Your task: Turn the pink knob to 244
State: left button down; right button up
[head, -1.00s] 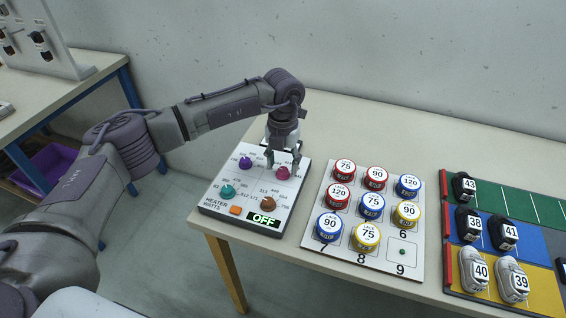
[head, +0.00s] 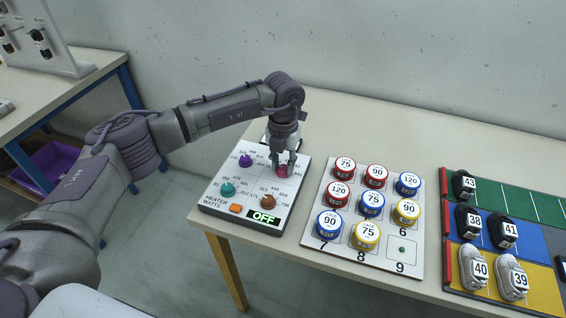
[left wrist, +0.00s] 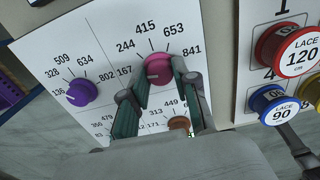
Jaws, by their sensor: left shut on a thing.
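The pink knob (head: 283,170) is at the back right of the white heater panel (head: 219,207). My left gripper (head: 284,164) reaches down over it, with a finger on each side, shut on it. In the left wrist view the pink knob (left wrist: 158,69) sits between the two green-grey fingers of the gripper (left wrist: 160,78). Numbers 167, 244, 415, 653 and 841 run around it from left to right; 244 is at its upper left. I cannot tell which number its pointer faces. My right gripper is not in view.
The panel also has a purple knob (head: 246,161), a teal knob (head: 228,190), a brown knob (head: 268,202), an orange button (head: 236,209) and a display reading OFF (head: 264,218). A board of lace tins (head: 402,252) and numbered shoes (head: 480,270) lie to the right.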

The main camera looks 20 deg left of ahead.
aim_at(283, 167)
pick_arm(q)
jog(key=m+b, duration=0.2)
jog(key=m, duration=0.1)
jog(key=shift+f, duration=0.1)
jog(key=shift+m+b, duration=1.2)
jog(key=shift+m, duration=1.1)
jog(key=shift+r, duration=0.2)
jog(key=shift+w, duration=0.1)
jog(key=c, duration=0.9)
grip_release()
notch_tip(283, 167, up, 12)
jog(key=shift+f, duration=0.1)
